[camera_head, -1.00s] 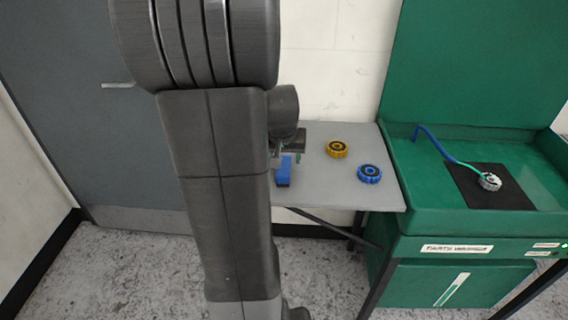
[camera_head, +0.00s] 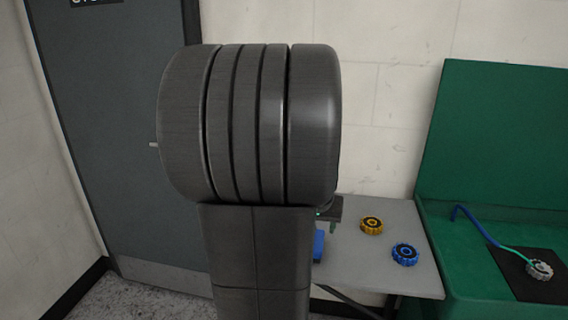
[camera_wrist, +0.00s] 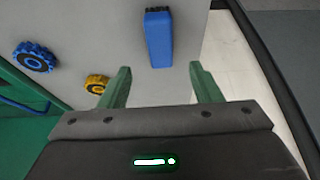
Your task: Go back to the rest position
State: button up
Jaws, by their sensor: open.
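My gripper (camera_wrist: 160,86) is open and empty in the wrist view, its two green fingers spread apart. It is above the grey side table, and a blue block-like object (camera_wrist: 158,38) with a dark end lies beyond the fingertips, not between them. In the head view my gripper (camera_head: 332,224) is small and mostly hidden behind my own arm. The blue object (camera_head: 318,245) shows beside the arm there, partly hidden.
The grey table (camera_head: 385,275) holds a yellow cog-like wheel (camera_head: 371,225) and a blue one (camera_head: 405,254). The green parts washer (camera_head: 470,275) stands to the right, with a silver cog (camera_head: 540,269) on a black mat. A grey door (camera_head: 110,130) is at left.

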jog(key=x, duration=1.1)
jog(key=shift+s+f+b, duration=0.1)
jog(key=shift+b, duration=0.25)
jog(key=shift+r, duration=0.25)
jog(key=shift+f, duration=0.15)
